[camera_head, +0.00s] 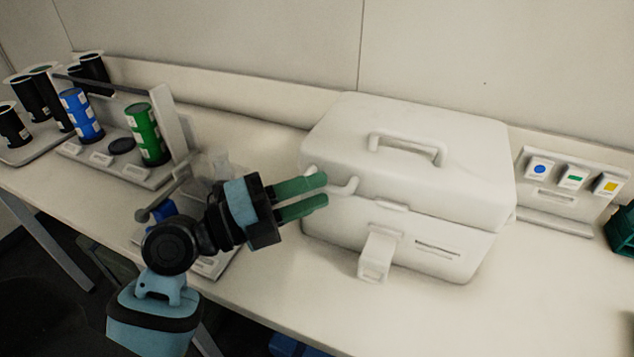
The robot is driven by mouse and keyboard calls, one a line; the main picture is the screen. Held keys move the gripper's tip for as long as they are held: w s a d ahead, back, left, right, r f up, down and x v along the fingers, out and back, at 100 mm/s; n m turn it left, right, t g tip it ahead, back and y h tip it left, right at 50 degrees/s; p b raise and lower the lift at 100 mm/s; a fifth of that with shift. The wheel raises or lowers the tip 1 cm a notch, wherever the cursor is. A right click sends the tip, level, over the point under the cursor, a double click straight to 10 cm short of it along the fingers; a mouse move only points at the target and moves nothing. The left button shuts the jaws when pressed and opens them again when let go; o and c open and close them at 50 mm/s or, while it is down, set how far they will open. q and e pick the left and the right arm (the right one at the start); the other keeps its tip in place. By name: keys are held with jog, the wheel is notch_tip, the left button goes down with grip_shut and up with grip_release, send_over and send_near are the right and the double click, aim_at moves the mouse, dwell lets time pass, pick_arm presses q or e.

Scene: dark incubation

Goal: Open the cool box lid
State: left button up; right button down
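The cool box (335,235) is white and stands on the bench right of the middle. Its lid (340,128) is down on the body and has a carrying handle (408,147) on top. A latch (377,257) hangs at the front, tilted out from the body. A small bent lever or hook (345,187) sticks out at the lid's left front corner. My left gripper (326,191) has two green fingers pointing right, with a gap between them and nothing seen in it. Its fingertips are close to that hook; I cannot tell whether they touch it. My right gripper is not in view.
A rack (160,180) with a blue container (80,115) and a green container (147,134) stands at the left, beside several black containers. A card holder (555,215) with coloured labels stands right of the box.

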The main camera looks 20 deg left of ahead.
pick_arm(q)
jog(key=shift+x, duration=0.9)
grip_shut()
